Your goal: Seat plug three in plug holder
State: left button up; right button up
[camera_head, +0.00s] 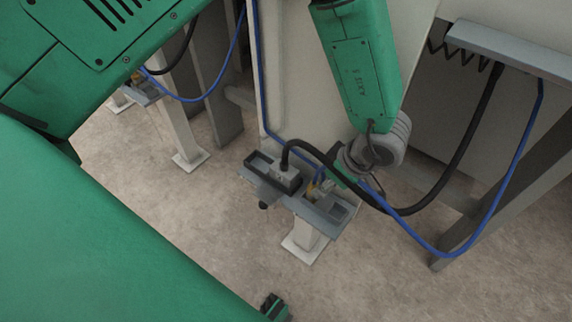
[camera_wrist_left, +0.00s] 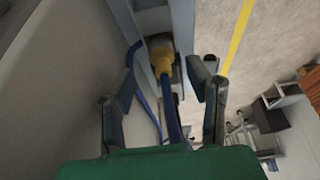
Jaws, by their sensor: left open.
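The plug holder (camera_head: 258,181) is a grey bracket with dark slots on a white post. A grey plug with a black cable (camera_head: 285,175) sits at its left part. A yellow plug on a blue cable (camera_wrist_left: 162,55) stands at a grey bracket; its yellow part also shows small in the head view (camera_head: 313,188). I cannot tell which plug is number three. My left gripper (camera_wrist_left: 163,80) is open, with the blue cable running between its fingers, just short of the yellow plug. In the head view the gripper (camera_head: 338,178) is partly hidden by the black cable.
A black cable (camera_head: 455,160) and a blue cable (camera_head: 500,205) loop at the right, under a grey shelf (camera_head: 510,55). Another bracket and post (camera_head: 180,125) stand at the back left. The floor (camera_head: 400,285) in front is clear.

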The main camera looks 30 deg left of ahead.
pick_arm(q)
jog(key=b, duration=0.2)
send_near(285, 168)
jog(key=x, duration=0.5)
jog(key=shift+a+f, duration=0.1)
jog(key=shift+f, duration=0.1)
jog(key=b+x, duration=0.1)
jog(key=x, duration=0.4)
jog(key=shift+b, duration=0.35)
jog(key=shift+c, duration=0.4)
grip_shut()
